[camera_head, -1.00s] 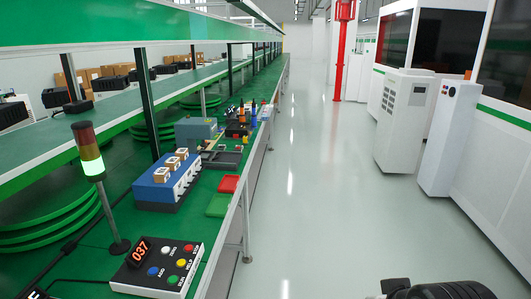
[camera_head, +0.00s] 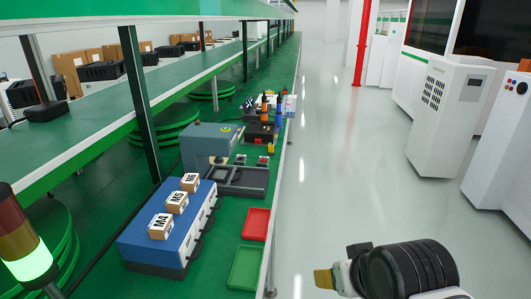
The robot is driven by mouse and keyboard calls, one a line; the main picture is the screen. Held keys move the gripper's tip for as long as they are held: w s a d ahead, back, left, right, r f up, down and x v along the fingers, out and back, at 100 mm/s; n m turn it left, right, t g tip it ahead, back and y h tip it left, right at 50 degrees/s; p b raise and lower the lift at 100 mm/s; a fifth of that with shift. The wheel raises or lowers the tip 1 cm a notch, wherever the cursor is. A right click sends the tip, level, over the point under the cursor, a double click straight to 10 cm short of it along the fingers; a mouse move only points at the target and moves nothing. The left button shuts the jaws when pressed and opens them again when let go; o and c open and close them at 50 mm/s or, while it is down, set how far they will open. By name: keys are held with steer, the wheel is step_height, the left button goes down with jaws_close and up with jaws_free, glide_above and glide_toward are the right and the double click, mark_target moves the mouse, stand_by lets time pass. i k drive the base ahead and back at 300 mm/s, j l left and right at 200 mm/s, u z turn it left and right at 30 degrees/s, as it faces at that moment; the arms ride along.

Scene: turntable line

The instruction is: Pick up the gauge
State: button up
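I cannot pick out a gauge with certainty. Small tools and dark items (camera_head: 262,131) stand close together farther down the green bench, too small to tell apart. A grey press-like device (camera_head: 208,142) stands nearer, beside a dark tray-like fixture (camera_head: 240,180). Part of my arm shows at the lower right, over the floor and right of the bench. A yellowish tip (camera_head: 324,279) at its left end may be part of my gripper. Its fingers cannot be made out, and it touches nothing on the bench.
A blue case (camera_head: 165,240) carries boxes labelled M4, M5 and M6. Red (camera_head: 256,224) and green (camera_head: 245,267) trays lie at the bench edge. A lit signal lamp (camera_head: 28,258) stands near left. White cabinets (camera_head: 440,115) line the right; the grey aisle (camera_head: 340,165) is clear.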

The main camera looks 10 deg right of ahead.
mark_target(271, 152)
steer(key=i+l+u, duration=0.35)
steer(key=i+l, duration=0.15)
steer(key=i, duration=0.3)
steer(key=i+l+u, duration=0.3)
steer(key=i+l, duration=0.4)
steer(key=i+l+u, duration=0.35)
steer(key=i+l, duration=0.4)
steer(key=l, duration=0.1)
